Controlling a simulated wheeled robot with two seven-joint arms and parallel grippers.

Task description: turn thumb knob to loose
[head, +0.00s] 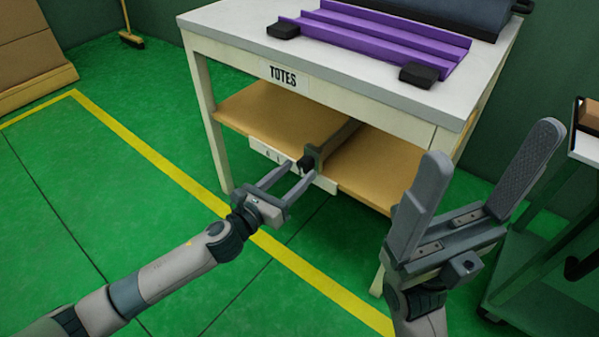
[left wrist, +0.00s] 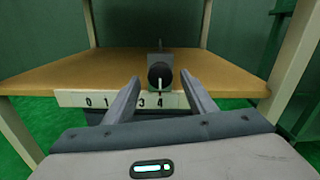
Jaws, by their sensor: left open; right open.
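The thumb knob (head: 306,162) is a small black round knob on a grey upright bracket at the front edge of the table's lower shelf. In the left wrist view the knob (left wrist: 161,75) faces me, with a pale upright line on its face. My left gripper (head: 293,178) is open just in front of the knob. Its fingers (left wrist: 160,88) point at the knob from either side, with a gap between them and nothing held. My right gripper (head: 484,165) is open and empty, raised at the right, well apart from the knob.
A white number strip (left wrist: 95,100) runs along the edge of the wooden shelf (head: 245,108). Above is the white table top (head: 235,20) with a purple rail (head: 385,35) between black end blocks. A dark cart (head: 540,255) stands at the right.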

